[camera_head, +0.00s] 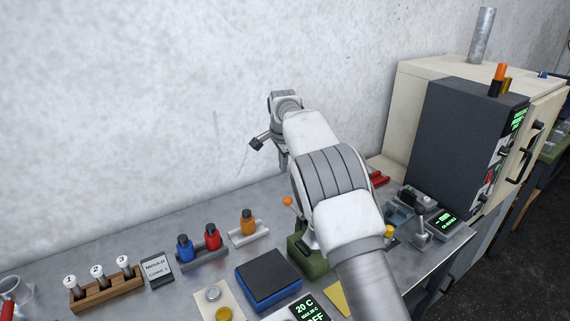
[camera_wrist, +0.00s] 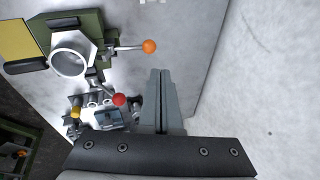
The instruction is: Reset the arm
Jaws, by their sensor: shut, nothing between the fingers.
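My gripper (camera_wrist: 163,100) shows in the wrist view with its two grey fingers together and nothing between them. In the head view my white and grey arm reaches over the bench toward the wall, and the wrist end hides most of the gripper. The gripper is above the bench, near the back wall. In the wrist view a green device (camera_wrist: 89,22) with a round metal ring and an orange-knobbed lever (camera_wrist: 149,46) lies to the left of the fingers, apart from them.
The metal bench (camera_head: 120,236) carries a wooden rack (camera_head: 104,290), a blue bottle (camera_head: 184,250), a red bottle (camera_head: 213,239), an orange bottle (camera_head: 248,223) and a dark blue-edged pad (camera_head: 268,278). A large beige and grey cabinet (camera_head: 461,130) stands right. The wall (camera_head: 150,90) is close behind.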

